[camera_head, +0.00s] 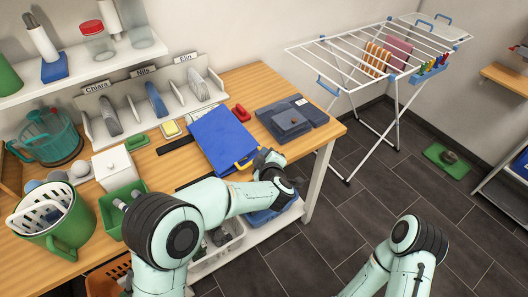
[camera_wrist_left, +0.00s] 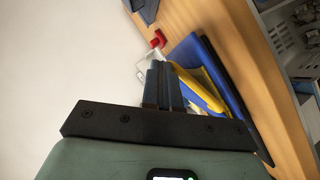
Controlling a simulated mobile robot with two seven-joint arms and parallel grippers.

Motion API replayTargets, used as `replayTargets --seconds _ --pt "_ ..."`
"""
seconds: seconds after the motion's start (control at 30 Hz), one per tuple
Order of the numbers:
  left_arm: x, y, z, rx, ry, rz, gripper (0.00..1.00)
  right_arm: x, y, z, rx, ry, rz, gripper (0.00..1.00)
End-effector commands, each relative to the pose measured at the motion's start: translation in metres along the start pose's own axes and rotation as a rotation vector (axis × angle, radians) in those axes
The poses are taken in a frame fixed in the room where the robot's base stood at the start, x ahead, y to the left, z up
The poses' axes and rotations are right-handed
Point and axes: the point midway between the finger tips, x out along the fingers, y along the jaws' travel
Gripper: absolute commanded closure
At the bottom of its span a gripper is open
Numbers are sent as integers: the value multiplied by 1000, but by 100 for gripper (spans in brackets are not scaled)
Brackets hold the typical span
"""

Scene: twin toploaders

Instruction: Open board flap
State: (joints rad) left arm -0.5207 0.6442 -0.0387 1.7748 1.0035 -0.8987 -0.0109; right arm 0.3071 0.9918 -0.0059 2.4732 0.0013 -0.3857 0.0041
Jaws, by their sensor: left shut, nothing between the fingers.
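The blue board (camera_head: 222,138) lies on the wooden table, with a yellow handle-like piece (camera_head: 244,163) at its lower right corner. My left gripper (camera_head: 266,157) is just right of that corner, shut and empty. In the left wrist view the closed fingers (camera_wrist_left: 164,84) point along the table beside the yellow piece (camera_wrist_left: 203,90) and the blue board (camera_wrist_left: 222,75). I cannot tell whether the fingers touch the yellow piece. My left wrist hides part of the table edge. My right arm shows at the lower right, but its gripper is out of the picture.
A white named divider rack (camera_head: 150,103) stands at the back. A white drying rack (camera_head: 375,60) stands on the floor at right.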

Motion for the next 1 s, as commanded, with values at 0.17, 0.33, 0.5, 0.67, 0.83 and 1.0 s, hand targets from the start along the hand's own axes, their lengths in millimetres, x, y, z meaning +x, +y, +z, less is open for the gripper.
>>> replayTargets --seconds 0.17,0.33,0.5,0.67,0.83,1.0 --pt "3 -3 4 0 0 -1 100 2 1 1 1 -2 0 62" --pt "4 -3 5 0 0 -1 100 2 1 1 1 -2 1 62" --pt "3 -3 5 0 0 -1 100 2 1 1 1 -1 1 62" --pt "3 -3 5 0 0 -1 100 2 1 1 1 -1 1 62" --pt "-8 -2 6 0 -1 1 100 5 2 2 1 -3 1 62" --pt "-42 -2 6 -1 -4 3 100 11 6 4 3 -7 2 62"
